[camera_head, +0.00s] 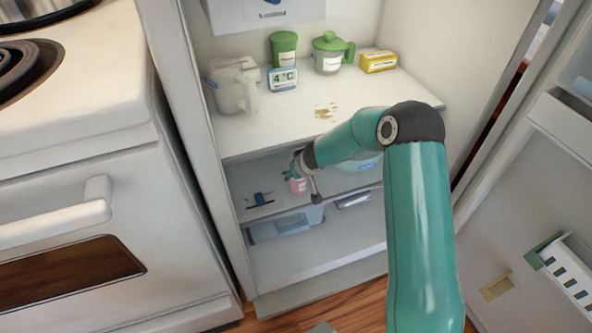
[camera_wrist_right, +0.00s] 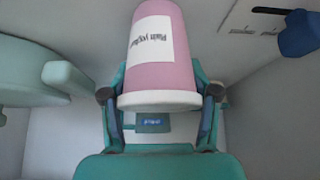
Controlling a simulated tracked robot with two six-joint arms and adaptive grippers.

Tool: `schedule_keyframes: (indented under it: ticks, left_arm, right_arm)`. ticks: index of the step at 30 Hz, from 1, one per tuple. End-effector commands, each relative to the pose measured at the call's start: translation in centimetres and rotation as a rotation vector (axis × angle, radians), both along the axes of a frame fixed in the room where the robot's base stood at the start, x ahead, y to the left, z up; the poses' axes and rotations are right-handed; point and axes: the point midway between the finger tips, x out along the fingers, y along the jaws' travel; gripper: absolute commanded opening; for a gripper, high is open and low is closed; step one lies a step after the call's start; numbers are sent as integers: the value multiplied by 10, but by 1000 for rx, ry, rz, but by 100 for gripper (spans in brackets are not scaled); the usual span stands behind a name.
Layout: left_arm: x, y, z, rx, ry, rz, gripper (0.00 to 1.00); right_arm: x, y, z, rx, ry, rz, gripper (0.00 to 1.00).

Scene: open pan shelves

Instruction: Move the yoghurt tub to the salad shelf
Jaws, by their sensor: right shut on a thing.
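The yoghurt tub (camera_wrist_right: 157,75) is pink with a white "Plain yoghurt" label and a white rim, and fills the middle of the right wrist view. My right gripper (camera_wrist_right: 160,95) is shut on it, with a finger on each side. In the head view the tub (camera_head: 298,186) shows small at the end of my right arm, inside the open fridge below the top shelf. My arm and gripper (camera_head: 302,168) partly cover it. I cannot tell whether the tub touches a shelf. No label naming a salad shelf is readable. My left gripper is out of view.
The top shelf (camera_head: 285,125) holds a white bag, green-lidded containers, a yellow pack (camera_head: 379,61) and a 4°C display (camera_head: 283,79). Below are a card with a dark-blue clip (camera_head: 262,199), a pale-green vessel (camera_head: 367,164) and a blue container (camera_head: 285,226). The fridge walls leave little side room.

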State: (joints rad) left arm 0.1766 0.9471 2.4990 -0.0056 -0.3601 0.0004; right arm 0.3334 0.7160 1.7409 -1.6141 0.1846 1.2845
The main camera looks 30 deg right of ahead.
Motion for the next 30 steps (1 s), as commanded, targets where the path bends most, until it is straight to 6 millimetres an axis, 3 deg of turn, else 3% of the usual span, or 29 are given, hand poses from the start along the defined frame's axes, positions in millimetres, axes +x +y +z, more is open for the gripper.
schedule_keyframes:
  ticks: [9,10,14,25,30]
  left_arm:
    - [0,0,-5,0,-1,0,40]
    - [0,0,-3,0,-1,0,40]
    - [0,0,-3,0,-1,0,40]
    - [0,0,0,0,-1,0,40]
    - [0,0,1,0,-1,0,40]
  right_arm:
    - [0,0,-3,-1,-2,-1,15]
    - [0,0,-2,-1,-1,-1,64]
    - [0,0,-2,0,-1,0,85]
    - [0,0,1,0,-1,-1,85]
    - [-8,1,15,-1,-3,-1,85]
